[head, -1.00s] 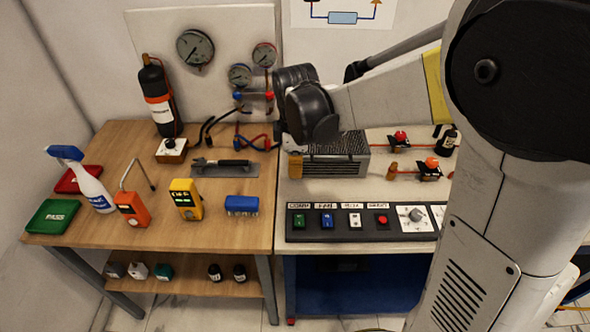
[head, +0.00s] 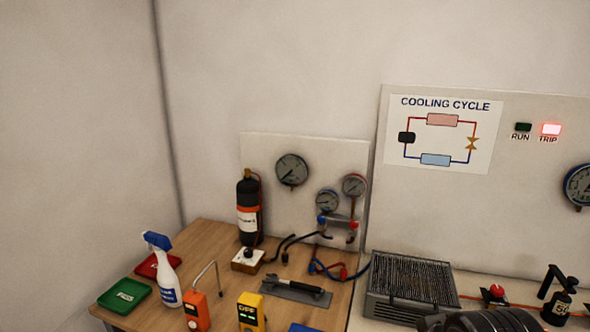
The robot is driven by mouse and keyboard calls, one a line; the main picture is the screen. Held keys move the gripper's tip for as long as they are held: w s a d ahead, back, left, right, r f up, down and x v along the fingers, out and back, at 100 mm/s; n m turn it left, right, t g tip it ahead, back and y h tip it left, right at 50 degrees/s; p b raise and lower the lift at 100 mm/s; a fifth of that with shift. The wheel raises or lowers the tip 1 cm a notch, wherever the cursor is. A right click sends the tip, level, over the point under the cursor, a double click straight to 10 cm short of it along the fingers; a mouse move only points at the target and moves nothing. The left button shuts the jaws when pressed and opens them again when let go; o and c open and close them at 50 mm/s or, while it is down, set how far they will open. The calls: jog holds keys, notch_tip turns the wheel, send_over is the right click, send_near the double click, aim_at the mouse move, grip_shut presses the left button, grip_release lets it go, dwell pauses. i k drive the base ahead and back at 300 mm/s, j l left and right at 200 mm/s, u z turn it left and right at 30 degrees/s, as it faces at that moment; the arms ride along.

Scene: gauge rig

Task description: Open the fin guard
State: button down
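The finned metal unit (head: 412,277) sits on the pale bench at the bottom right of the head view. Its top shows a dark grille of close parallel lines, and its front has slots. I cannot tell which part is the fin guard or whether it stands open. A dark rounded part of my arm shows at the bottom edge, in front of the unit, and hides a little of its lower front. My gripper does not show.
A red-blue gauge manifold (head: 338,222) and hoses stand left of the unit. A black cylinder (head: 248,212), a wrench on a grey mat (head: 276,289), an orange meter (head: 197,311) and a spray bottle (head: 168,280) are on the wooden table. A black bottle (head: 556,306) stands at right. TRIP (head: 551,129) glows red.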

aim_at(398, 306)
jog(key=k+l, duration=0.1)
jog(key=l, duration=0.35)
jog(key=k+l, duration=0.15)
jog(key=l, duration=0.3)
jog(key=k+l, duration=0.1)
jog(key=l, duration=0.4)
jog(key=k+l, duration=0.1)
jog(key=l, duration=0.35)
jog(key=u, duration=0.05)
